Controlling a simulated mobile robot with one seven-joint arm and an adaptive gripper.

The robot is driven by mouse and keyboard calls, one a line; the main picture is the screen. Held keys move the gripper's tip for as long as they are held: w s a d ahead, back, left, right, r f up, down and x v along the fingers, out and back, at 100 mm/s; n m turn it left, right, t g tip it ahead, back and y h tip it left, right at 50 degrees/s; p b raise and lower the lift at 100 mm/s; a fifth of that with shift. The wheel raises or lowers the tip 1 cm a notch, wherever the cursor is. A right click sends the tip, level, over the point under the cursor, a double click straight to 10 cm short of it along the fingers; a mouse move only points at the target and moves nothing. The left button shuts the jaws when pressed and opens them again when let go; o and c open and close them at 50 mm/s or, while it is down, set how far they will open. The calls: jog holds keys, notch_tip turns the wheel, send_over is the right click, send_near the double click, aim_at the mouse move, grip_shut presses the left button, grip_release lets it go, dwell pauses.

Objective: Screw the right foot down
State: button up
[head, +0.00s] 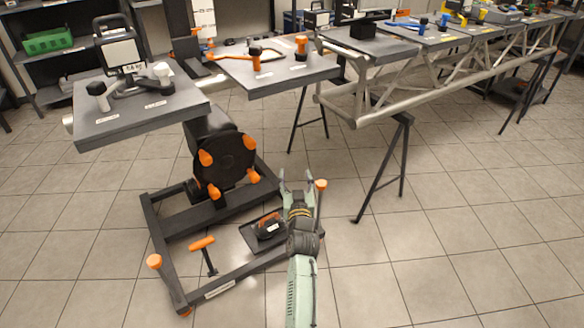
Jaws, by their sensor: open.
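A dark wheeled-looking base frame (168,247) lies on the tiled floor. Its right foot (320,185) shows as an orange knob on a thin upright stem at the right side of the frame. A similar orange knob, the left foot (154,262), stands at the frame's left side. My gripper (296,178) is open, its light green fingers pointing away from the camera. It appears just left of the right foot's knob in the picture, with nothing visible between the fingers. My wrist and arm hide the lower end of the right foot's stem and that frame corner.
An orange T-handle (201,243) and a dark plate with an orange-handled block (265,227) sit inside the frame. A dark disc with orange knobs (224,160) rises behind. Grey tabletops (140,120) and trestle legs (385,170) stand beyond. Floor at right is clear.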

jog(key=shift+y, duration=0.3)
jog(key=r, duration=0.5)
jog(key=shift+s+a+r, duration=0.25)
jog(key=shift+a+r, duration=0.1)
jog(key=shift+r, duration=0.05)
jog(key=shift+o, duration=0.2)
jog(key=shift+f+n, duration=0.1)
jog(key=shift+n, duration=0.2)
